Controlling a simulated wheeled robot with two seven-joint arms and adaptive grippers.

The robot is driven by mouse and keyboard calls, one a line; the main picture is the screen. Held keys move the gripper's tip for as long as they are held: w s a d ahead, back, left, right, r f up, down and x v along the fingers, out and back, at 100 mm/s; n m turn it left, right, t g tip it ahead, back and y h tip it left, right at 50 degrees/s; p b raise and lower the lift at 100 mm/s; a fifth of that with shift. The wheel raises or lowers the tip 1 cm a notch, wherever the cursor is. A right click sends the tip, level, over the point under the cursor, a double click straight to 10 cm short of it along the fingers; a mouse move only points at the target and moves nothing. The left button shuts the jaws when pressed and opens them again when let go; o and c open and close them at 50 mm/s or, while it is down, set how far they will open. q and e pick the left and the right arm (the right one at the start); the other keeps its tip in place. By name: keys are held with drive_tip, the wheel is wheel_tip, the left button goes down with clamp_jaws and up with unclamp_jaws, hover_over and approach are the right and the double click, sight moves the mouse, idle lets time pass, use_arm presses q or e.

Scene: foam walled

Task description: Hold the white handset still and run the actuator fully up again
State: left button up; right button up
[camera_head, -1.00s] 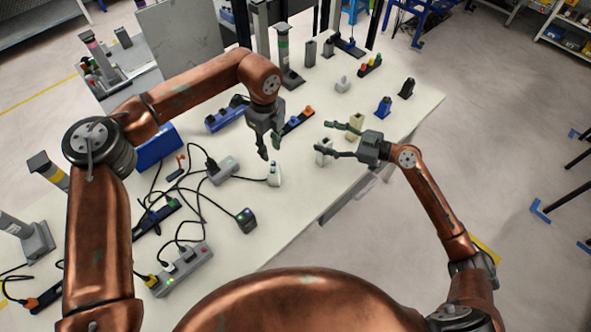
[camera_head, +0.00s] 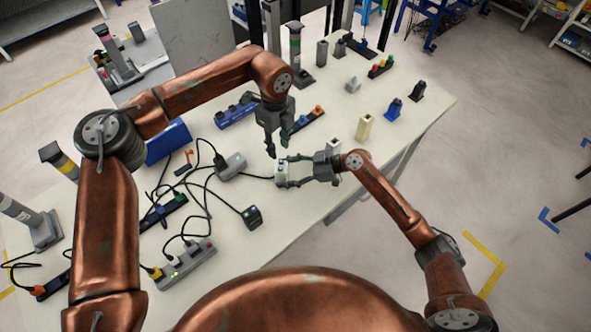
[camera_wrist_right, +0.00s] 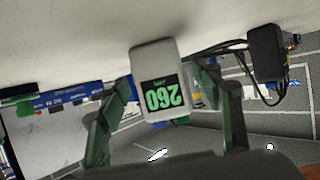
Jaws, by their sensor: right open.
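The white handset (camera_head: 282,176) stands on the table, with a cable running left from it. In the right wrist view the handset (camera_wrist_right: 151,58) appears upside down, with a dark display showing green digits that read 260. My right gripper (camera_head: 283,171) is open, with a finger on each side of the handset; in the wrist view (camera_wrist_right: 166,115) gaps show beside it. My left gripper (camera_head: 279,148) hangs just above and behind the handset, pointing down; its finger opening is unclear. Grey actuator columns stand at the back (camera_head: 295,50) and left (camera_head: 30,215); I cannot tell which the handset drives.
A grey control box (camera_head: 231,167), a dark box with a green light (camera_head: 252,217) and a power strip (camera_head: 188,264) lie left with loose cables. A cream block (camera_head: 364,126) and blue block (camera_head: 394,109) stand right. The front middle of the table is clear.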

drive_tip(key=shift+w+a+f, duration=0.15)
drive_tip(key=shift+a+f, duration=0.1)
drive_tip(key=shift+a, duration=0.4)
drive_tip(key=shift+c, duration=0.4)
drive_tip(key=c, duration=1.2)
use_arm(q)
clamp_jaws()
use_arm(e)
drive_tip(key=shift+c, duration=0.2)
